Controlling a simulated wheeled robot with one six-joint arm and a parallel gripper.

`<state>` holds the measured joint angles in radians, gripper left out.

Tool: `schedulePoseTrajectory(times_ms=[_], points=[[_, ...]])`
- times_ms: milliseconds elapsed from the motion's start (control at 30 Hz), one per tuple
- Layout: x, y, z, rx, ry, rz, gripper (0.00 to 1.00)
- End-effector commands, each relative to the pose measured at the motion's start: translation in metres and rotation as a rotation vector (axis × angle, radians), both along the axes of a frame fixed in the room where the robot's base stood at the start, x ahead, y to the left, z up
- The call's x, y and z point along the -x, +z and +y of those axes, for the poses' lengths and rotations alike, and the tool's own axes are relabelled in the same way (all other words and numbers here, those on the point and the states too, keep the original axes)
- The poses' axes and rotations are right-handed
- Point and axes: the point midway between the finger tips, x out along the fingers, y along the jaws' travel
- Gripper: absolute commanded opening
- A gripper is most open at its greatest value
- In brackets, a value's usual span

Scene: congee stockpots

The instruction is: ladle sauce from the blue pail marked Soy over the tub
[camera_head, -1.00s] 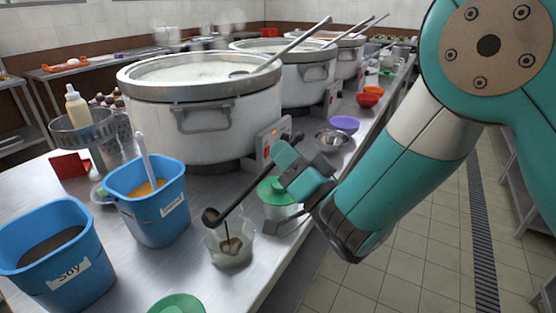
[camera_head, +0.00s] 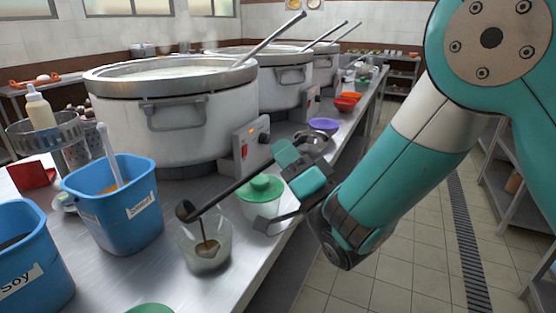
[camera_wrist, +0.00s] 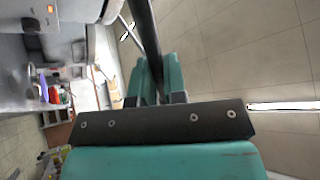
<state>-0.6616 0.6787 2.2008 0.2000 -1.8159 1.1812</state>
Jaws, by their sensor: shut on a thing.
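My gripper (camera_head: 292,190) is shut on the dark handle of the ladle (camera_head: 228,191). In the wrist view the handle (camera_wrist: 146,38) runs up from between the teal fingers. The ladle's bowl is tilted above the clear tub (camera_head: 205,249), and a thin brown stream falls from it into the tub. A small brown pool shows inside the tub. The blue pail marked Soy (camera_head: 38,268) stands at the lower left, partly cut off by the frame, with dark sauce in it.
A second blue pail (camera_head: 130,226) with a white-handled utensil stands between the Soy pail and the tub. A green-lidded tub (camera_head: 262,205) stands behind the ladle handle. Large stockpots (camera_head: 172,120) line the counter. A green lid (camera_head: 150,309) lies at the front edge.

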Motion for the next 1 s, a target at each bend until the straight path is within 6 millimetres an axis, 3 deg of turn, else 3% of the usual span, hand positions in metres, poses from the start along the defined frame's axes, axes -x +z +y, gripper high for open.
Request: schedulePoseTrajectory(times_ms=[1000], points=[[-0.009,-0.046,-0.021,-0.221,0.001,0.091,0.0]])
